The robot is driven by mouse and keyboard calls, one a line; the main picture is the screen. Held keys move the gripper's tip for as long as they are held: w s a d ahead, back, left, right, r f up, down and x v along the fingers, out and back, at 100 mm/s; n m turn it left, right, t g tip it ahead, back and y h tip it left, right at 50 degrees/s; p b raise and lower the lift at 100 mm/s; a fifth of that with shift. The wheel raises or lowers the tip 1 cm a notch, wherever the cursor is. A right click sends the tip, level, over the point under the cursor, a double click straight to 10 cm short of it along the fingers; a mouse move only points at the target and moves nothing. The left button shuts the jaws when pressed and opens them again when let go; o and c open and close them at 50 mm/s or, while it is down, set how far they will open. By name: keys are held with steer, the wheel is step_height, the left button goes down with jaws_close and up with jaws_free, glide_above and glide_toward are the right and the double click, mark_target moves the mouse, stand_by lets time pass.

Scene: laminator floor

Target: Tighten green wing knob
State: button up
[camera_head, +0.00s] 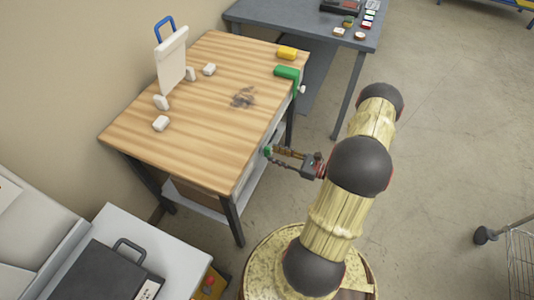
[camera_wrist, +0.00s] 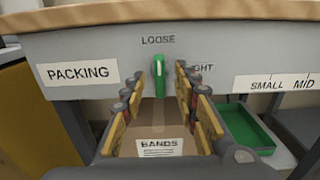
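The green wing knob (camera_wrist: 159,67) sits on the grey front panel of the workbench, upright below the printed word LOOSE. To its right is a word partly hidden by a finger, ending in "GHT". My gripper (camera_wrist: 158,78) is open, with one finger on each side of the knob and a gap visible on both sides. In the head view the knob is a small green spot (camera_head: 267,150) at the bench's edge, with my gripper (camera_head: 272,160) reaching it from the right. I cannot tell how far the fingertips overlap it.
A PACKING label (camera_wrist: 82,73) and a SMALL/MID label (camera_wrist: 278,82) flank the knob. A cardboard box marked BANDS (camera_wrist: 158,120) and a green tray (camera_wrist: 246,128) lie below. The wooden benchtop (camera_head: 190,110) holds a green object (camera_head: 287,72), a yellow one (camera_head: 287,53) and white pieces.

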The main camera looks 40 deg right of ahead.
mark_target(270, 153)
steer(key=shift+b+x, duration=0.4)
steer(key=shift+x, duration=1.6)
steer(key=c, duration=0.8)
